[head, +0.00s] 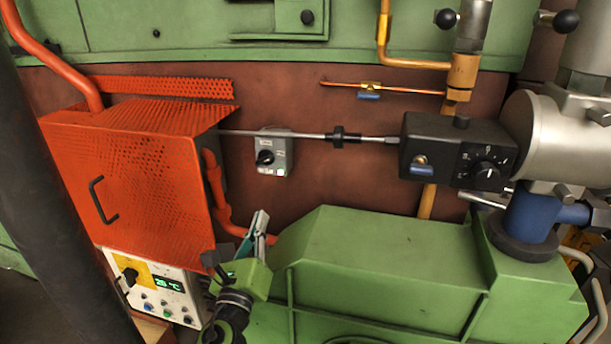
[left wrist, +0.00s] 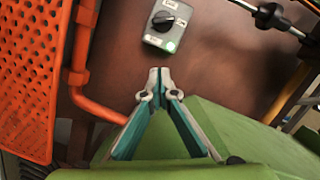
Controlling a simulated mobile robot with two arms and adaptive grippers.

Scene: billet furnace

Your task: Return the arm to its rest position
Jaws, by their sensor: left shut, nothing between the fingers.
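My left gripper (head: 262,216) shows in the head view at the lower middle, at the left end of the green machine housing (head: 385,240). Its teal and grey fingers point up toward the brown wall. In the left wrist view the fingertips of this gripper (left wrist: 160,74) meet, with nothing between them. A grey switch box (head: 272,158) with a black rotary knob is on the wall above the gripper. In the left wrist view the switch box (left wrist: 168,24) lies beyond the fingertips, apart from them. My right gripper is not in view.
An orange perforated guard (head: 145,165) stands left of the gripper, with an orange pipe (head: 222,205) beside it. A control panel (head: 158,292) with a green display is below. A black valve box (head: 455,150) is at the right, joined to a thin rod (head: 290,134).

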